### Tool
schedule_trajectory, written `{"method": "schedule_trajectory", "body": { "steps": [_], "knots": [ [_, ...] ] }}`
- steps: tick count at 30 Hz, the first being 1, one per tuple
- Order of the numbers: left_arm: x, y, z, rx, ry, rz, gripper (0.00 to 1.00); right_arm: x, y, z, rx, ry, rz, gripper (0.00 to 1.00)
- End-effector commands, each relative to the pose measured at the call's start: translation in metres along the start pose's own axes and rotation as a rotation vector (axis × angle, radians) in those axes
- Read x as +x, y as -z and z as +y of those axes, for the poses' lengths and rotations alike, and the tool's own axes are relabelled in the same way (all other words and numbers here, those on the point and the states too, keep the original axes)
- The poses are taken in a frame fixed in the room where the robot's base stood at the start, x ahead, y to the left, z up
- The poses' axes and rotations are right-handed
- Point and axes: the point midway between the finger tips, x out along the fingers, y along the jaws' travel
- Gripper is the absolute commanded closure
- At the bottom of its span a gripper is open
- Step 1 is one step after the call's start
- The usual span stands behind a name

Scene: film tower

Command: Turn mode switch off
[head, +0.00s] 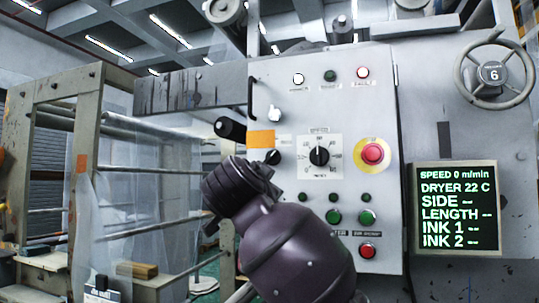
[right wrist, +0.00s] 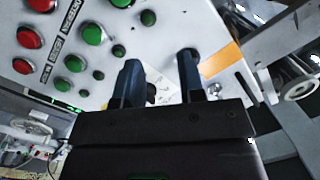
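A grey control panel (head: 290,100) fills the middle of the head view. A small black knob (head: 272,157), which looks like the mode switch, sits left of the square speed dial (head: 319,156) and under an orange label (head: 260,139). My right arm reaches up from the bottom, its wrist just below and left of this knob. Its fingers are hidden there. In the right wrist view my right gripper (right wrist: 158,80) is open, fingers apart, pointing at the panel. A dark round knob (right wrist: 188,53) shows by the right fingertip; I cannot tell if they touch. My left gripper is out of view.
A red emergency button (head: 373,153) on a yellow ring is right of the dial. Green buttons (head: 333,216) and a red button (head: 367,251) are below. A screen (head: 456,207) and handwheel (head: 495,73) are at right. A roller frame (head: 90,120) stands left.

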Motion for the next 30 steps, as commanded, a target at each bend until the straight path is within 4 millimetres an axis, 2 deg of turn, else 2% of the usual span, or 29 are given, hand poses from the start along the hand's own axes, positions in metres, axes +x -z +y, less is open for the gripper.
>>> {"method": "schedule_trajectory", "body": {
  "steps": [1,3,7,11,17,30],
  "knots": [
    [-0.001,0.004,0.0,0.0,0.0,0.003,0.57,-0.013,0.018,-0.015,0.044,-0.008,0.027,0.64],
    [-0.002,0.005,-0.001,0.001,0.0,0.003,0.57,-0.025,0.034,-0.027,0.1,-0.023,0.056,0.64],
    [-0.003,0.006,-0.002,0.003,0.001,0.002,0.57,-0.041,0.051,-0.04,0.17,-0.042,0.089,0.64],
    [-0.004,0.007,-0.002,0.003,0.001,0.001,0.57,-0.044,0.058,-0.044,0.196,-0.05,0.102,0.64],
    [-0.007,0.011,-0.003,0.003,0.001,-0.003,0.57,-0.025,0.061,-0.042,0.197,-0.053,0.104,0.64],
    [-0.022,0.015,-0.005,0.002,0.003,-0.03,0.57,0.045,0.067,-0.039,0.194,-0.051,0.102,0.64]
  ]
}}
